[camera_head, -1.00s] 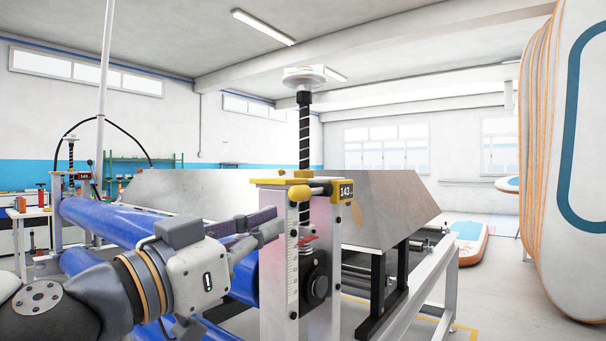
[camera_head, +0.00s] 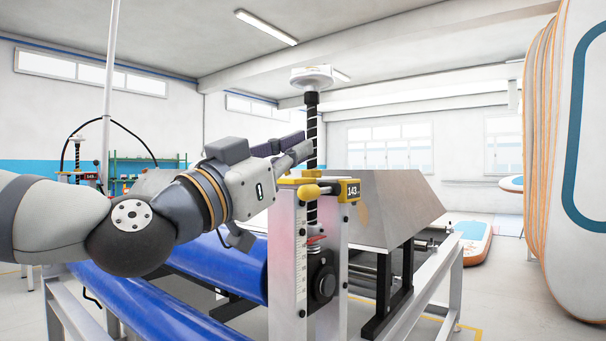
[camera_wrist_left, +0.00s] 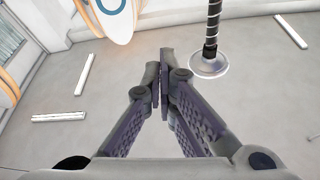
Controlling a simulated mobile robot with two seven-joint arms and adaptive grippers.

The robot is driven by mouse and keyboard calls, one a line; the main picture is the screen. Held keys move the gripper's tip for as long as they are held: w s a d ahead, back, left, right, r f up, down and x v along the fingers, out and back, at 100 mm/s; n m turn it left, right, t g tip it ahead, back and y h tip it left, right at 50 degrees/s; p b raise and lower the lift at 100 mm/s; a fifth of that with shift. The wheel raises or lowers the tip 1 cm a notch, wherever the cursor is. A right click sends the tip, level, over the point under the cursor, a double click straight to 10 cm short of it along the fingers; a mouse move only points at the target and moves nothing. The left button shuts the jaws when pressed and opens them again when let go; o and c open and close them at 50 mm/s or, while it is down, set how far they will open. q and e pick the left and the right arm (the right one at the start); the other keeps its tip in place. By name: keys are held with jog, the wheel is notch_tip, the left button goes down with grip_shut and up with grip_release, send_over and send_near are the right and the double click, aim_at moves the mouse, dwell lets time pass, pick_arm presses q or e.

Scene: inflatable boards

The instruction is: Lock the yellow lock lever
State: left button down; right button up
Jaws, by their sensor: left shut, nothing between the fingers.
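The yellow lock lever (camera_head: 308,192) has a rounded knob and sits at the top of a white post with a scale, left of a yellow-edged counter reading 143 (camera_head: 349,190). My left gripper (camera_head: 300,146) is shut and empty. It is above the lever and a little left, its fingers pointing right toward the black threaded screw (camera_head: 312,125). In the left wrist view the closed fingertips (camera_wrist_left: 165,65) show against the ceiling, with the screw (camera_wrist_left: 213,25) and its round handwheel (camera_wrist_left: 208,64) to their right. The lever is not visible there. My right gripper is out of view.
Blue rollers (camera_head: 165,303) lie left of the post, below my left arm. A sloped metal plate (camera_head: 395,208) stands behind the post on a white frame. Inflatable boards (camera_head: 560,150) stand at the right. The space above the plate is clear.

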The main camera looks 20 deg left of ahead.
aim_at(316, 191)
pick_arm(q)
jog(key=w+f, duration=0.2)
jog(key=f, duration=0.1)
jog(key=shift+w+d, duration=0.15)
jog(key=shift+f, duration=0.15)
